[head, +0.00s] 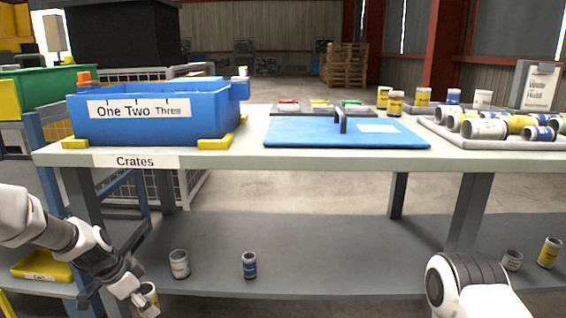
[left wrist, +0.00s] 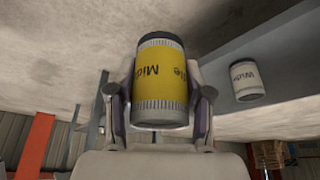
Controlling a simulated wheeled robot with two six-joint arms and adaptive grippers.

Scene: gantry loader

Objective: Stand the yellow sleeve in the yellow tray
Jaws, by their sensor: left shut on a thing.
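The yellow sleeve (left wrist: 161,82), a grey tube with a yellow label, is between the fingers of my left gripper (left wrist: 160,105) in the left wrist view. Its label text is upside down there. In the head view my left gripper (head: 136,296) is low at the left, shut on the sleeve (head: 149,299), in front of the lower shelf. A yellow tray (head: 40,266) with a white label lies at the far left, left of the gripper and apart from it. A small yellow patch (head: 320,102) also shows in a grey holder on the table. My right gripper is out of view.
The lower shelf (head: 330,250) holds a white sleeve (head: 179,264), a blue sleeve (head: 249,265) and two more at right. Above, the table bears a blue crate (head: 160,126), a blue lid (head: 290,134) and a tray of lying sleeves (head: 440,132). The shelf's middle is clear.

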